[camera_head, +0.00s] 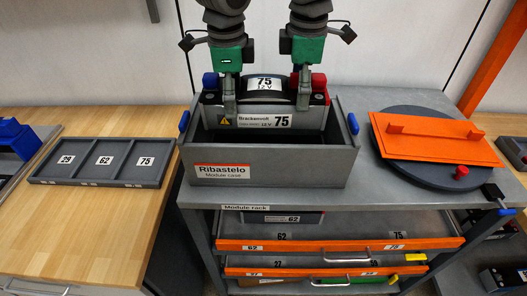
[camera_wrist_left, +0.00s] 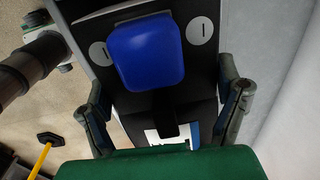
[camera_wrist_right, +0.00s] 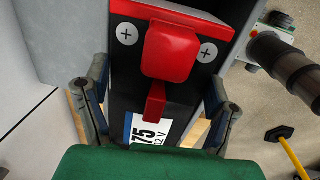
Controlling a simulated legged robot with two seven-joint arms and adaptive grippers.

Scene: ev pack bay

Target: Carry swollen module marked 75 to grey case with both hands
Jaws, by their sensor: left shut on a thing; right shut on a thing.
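The swollen module marked 75 (camera_head: 265,121) is dark with a bulging top, a blue terminal cap on its left and a red one on its right. It looks level at the opening of the grey case (camera_head: 220,172), near its back side. I cannot tell how deep its base sits. My left gripper (camera_head: 229,106) is shut on the module's left end; the blue cap (camera_wrist_left: 146,52) shows between its fingers. My right gripper (camera_head: 303,98) is shut on the right end; the red cap (camera_wrist_right: 170,52) shows between its fingers.
The case stands on a grey module rack (camera_head: 360,190) with orange-fronted drawers. An orange lid (camera_head: 436,138) lies on a dark round plate (camera_head: 405,172) to the right. A grey tray (camera_head: 100,182) marked 29, 62 and 75 lies empty on the wooden bench at left.

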